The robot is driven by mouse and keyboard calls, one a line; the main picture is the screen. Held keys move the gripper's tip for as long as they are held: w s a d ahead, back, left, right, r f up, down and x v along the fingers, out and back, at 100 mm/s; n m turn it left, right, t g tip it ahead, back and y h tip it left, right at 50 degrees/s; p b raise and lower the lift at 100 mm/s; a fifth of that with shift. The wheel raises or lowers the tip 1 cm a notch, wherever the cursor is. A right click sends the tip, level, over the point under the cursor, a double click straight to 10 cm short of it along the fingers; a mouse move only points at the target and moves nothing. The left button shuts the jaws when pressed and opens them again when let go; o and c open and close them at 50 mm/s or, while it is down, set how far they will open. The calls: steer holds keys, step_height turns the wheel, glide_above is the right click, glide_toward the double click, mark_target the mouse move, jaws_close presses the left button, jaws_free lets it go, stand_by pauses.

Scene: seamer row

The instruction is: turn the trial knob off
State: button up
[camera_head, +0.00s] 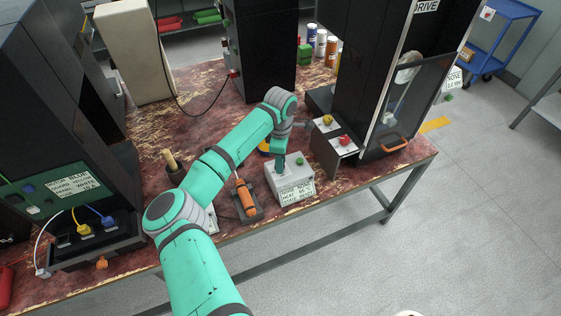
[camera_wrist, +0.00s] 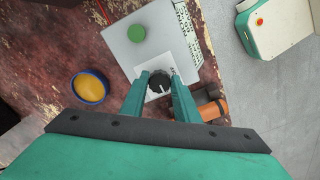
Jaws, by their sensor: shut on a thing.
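The trial knob (camera_wrist: 159,82) is a small dark round knob with a pale pointer line, on a white plate on top of a grey box (camera_wrist: 120,42). My gripper (camera_wrist: 160,80) comes down over the box, and its two teal fingers are shut on the knob, one on each side. In the head view, my gripper (camera_head: 281,163) reaches down onto the left part of the grey box (camera_head: 292,186) and hides the knob. A green button (camera_wrist: 136,33) sits on the same box, apart from my fingers. The box's front carries a printed label, too small to read fully.
An orange-handled tool (camera_head: 246,197) lies in a dark holder left of the box. A yellow-topped blue round thing (camera_wrist: 90,86) stands beside the box. The table's front edge is close.

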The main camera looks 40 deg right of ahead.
steer(key=shift+w+a, duration=0.2)
steer(key=shift+a, duration=0.05)
steer(key=n, duration=0.2)
steer(key=shift+w+a+r+n, duration=0.1)
steer(key=shift+w+a+n, duration=0.1)
steer(key=shift+w+n, duration=0.1)
steer(key=shift+s+d+n, duration=0.1)
steer(key=shift+n, duration=0.9)
steer(key=shift+s+d, duration=0.1)
steer(key=shift+d, duration=0.15)
steer(key=o, duration=1)
steer(key=shift+s, duration=0.1)
steer(key=shift+s+r, duration=0.1)
steer(key=shift+r, duration=5.3)
